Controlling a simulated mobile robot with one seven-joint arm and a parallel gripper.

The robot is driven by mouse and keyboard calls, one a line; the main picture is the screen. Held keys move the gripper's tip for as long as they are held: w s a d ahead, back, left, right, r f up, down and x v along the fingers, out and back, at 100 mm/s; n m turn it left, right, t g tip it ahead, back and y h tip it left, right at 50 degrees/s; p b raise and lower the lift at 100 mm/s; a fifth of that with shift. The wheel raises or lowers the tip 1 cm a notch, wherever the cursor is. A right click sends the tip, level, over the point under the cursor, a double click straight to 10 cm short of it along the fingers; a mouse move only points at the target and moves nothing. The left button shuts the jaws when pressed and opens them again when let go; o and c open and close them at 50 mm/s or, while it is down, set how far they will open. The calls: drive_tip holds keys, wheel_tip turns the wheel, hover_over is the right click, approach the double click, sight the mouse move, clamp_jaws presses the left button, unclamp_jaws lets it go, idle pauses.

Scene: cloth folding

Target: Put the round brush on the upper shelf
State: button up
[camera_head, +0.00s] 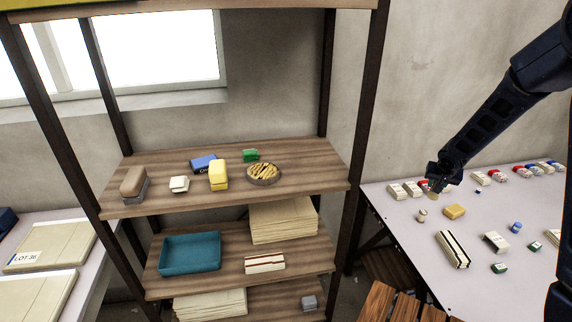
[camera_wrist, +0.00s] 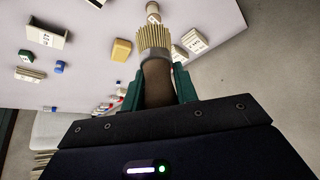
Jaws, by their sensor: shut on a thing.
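My gripper (camera_head: 437,188) hangs over the white table at the right, well away from the shelf rack. In the wrist view my gripper (camera_wrist: 158,88) has its green fingers shut on the brown handle of the round brush (camera_wrist: 154,40). The tan bristles point away from the gripper. In the head view only a small tan part of the brush shows below the gripper. The upper shelf (camera_head: 305,182) of the wooden rack is at the centre left and bears several items. Whether the brush touches the table is unclear.
A dark post (camera_head: 366,130) stands at the rack's right. Several small items cover the white table (camera_head: 405,228).

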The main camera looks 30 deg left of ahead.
drive_tip(key=s+a+r+n+y, duration=0.1)
drive_tip(key=s+a+r+n, duration=0.1)
drive_tip(key=s+a+r, duration=1)
drive_tip(key=s+a+r+n+g+y, duration=0.1)
drive_tip(key=s+a+r, duration=0.35)
drive_tip(key=s, duration=1.25)
drive_tip(key=s+a+r+n, duration=0.2)
drive_tip(key=s+a+r, duration=0.65)
drive_tip(key=s, duration=0.65)
drive_tip(key=w+a+f, duration=0.3)
drive_tip(key=w+a, duration=1.1)
drive_tip(key=f, duration=0.9)
drive_tip(key=shift+d+f, duration=0.2)
drive_tip(key=shift+d, duration=0.1)
drive_tip(key=shift+f, duration=0.2)
drive_tip(key=o, duration=1)
drive_tip(key=shift+r, duration=0.1)
